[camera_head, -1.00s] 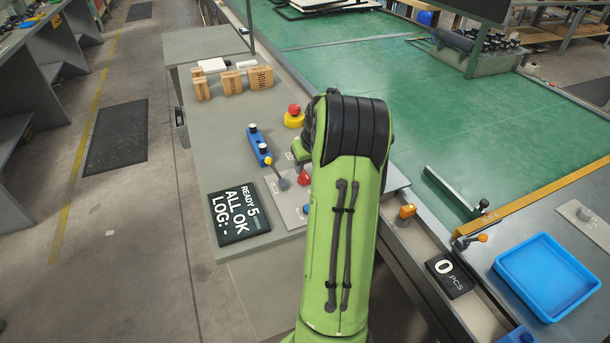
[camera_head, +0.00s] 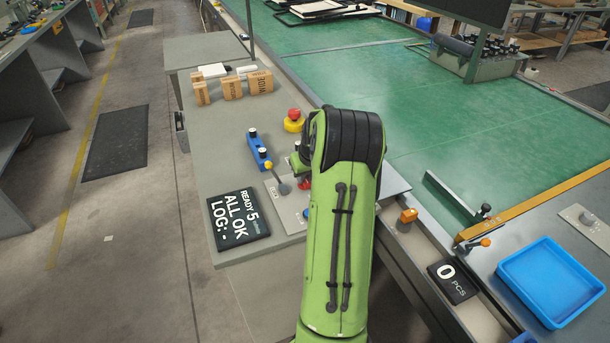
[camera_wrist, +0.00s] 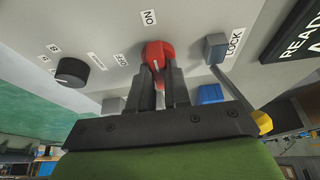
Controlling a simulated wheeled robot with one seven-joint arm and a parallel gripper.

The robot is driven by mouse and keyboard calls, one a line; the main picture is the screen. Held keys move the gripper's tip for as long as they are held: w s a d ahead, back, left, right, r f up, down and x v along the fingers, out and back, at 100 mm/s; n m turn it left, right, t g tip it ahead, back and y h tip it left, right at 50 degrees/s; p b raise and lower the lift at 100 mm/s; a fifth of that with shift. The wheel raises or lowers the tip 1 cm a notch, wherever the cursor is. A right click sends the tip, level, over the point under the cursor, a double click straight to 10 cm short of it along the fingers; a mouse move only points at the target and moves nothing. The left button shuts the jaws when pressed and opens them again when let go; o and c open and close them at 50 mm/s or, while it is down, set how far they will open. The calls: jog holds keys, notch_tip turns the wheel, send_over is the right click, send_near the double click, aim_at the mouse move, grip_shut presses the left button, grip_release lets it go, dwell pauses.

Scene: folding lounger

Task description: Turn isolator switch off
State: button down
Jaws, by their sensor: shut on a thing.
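The isolator switch is a red knob (camera_wrist: 157,52) on a pale grey panel, with an ON label (camera_wrist: 149,17) beyond it and an OFF label (camera_wrist: 120,60) to its left in the wrist view. My gripper (camera_wrist: 158,74) is shut on the red knob, one dark finger on each side. The fingers hide part of the knob, and I cannot tell exactly where it points. In the head view only a little of the red knob (camera_head: 304,184) shows beside my green arm, which hides the gripper.
Beside the switch are a black knob (camera_wrist: 71,72) and a lever (camera_head: 283,187) by a LOCK label (camera_wrist: 235,42). A yellow-based red button (camera_head: 294,120), a blue control box (camera_head: 258,149) and a display (camera_head: 238,216) stand nearby. A blue tray (camera_head: 552,282) lies at right.

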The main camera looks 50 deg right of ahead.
jog(key=shift+n, duration=0.4)
jog(key=n+p, duration=0.1)
jog(key=n+y+p, duration=0.1)
jog(key=n, duration=0.1)
jog(key=shift+d+r+n+t+y, duration=0.1)
jog(key=shift+d+n+t+y, duration=0.05)
jog(key=shift+n+t+y, duration=0.15)
jog(key=n+p, duration=0.1)
jog(key=n, duration=0.1)
jog(key=n+y+p, duration=0.1)
jog(key=n+p, duration=0.1)
jog(key=shift+d+n+y, duration=0.1)
jog(key=shift+n+y, duration=0.2)
jog(key=n+y+p, duration=0.1)
jog(key=n+p, duration=0.1)
jog(key=n+g+y+p, duration=0.1)
jog(key=n+p, duration=0.1)
jog(key=n, duration=0.1)
jog(key=shift+d, duration=0.15)
jog(key=shift+w+n+g+y+p, duration=0.1)
jog(key=shift+n+g+y+p, duration=0.4)
jog(key=shift+n+p, duration=1.1)
jog(key=shift+n+b, duration=0.35)
jog(key=shift+n, duration=0.15)
jog(key=c, duration=1.1)
grip_release()
